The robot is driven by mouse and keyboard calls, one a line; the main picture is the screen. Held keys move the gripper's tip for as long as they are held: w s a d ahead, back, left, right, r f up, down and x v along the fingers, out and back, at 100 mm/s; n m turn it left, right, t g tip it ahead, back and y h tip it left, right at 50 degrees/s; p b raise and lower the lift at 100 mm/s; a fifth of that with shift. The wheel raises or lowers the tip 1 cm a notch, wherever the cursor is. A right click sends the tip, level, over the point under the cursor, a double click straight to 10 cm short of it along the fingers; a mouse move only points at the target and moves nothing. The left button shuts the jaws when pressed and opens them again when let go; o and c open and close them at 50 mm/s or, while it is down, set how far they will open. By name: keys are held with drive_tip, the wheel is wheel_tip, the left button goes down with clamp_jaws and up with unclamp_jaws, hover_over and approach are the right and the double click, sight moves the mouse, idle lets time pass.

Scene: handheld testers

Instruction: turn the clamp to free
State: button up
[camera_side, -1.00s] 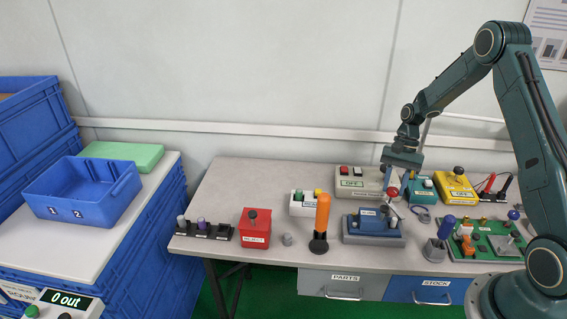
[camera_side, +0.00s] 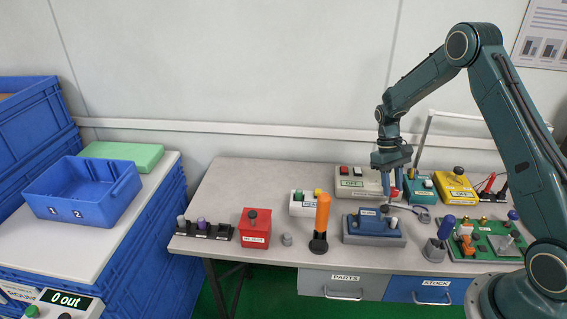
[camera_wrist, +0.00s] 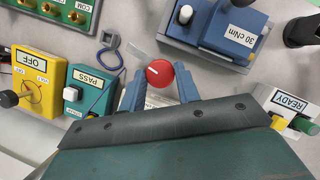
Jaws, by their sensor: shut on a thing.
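A round red knob (camera_wrist: 159,73) with a white line across its top sits between my fingertips in the wrist view. The line points up and to the left. My gripper (camera_side: 391,196) is shut on this knob, and its fingers reach down from above; it also shows in the wrist view (camera_wrist: 159,82). In the side view the fingers mostly hide the knob. The blue tester (camera_side: 371,223) marked 30 cNm stands just in front of the gripper, with a white post on it. I cannot read any clamp or free marking on the knob.
The grey box (camera_side: 353,183) with a red button stands behind and left. The teal PASS box (camera_wrist: 88,92) and the yellow box (camera_side: 459,185) stand to the right of the gripper in the side view. The orange handle (camera_side: 322,211) stands upright at the left.

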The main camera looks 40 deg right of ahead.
drive_tip(key=shift+a+n+h, duration=0.1)
drive_tip(key=shift+n+h, duration=0.4)
drive_tip(key=shift+n, duration=0.8)
drive_tip(key=o, duration=1)
drive_tip(key=shift+c, duration=0.2)
drive_tip(key=shift+r, duration=0.1)
drive_tip(key=v, duration=1.3)
drive_tip(key=shift+w+r, duration=0.25)
drive_tip(key=shift+w, duration=0.05)
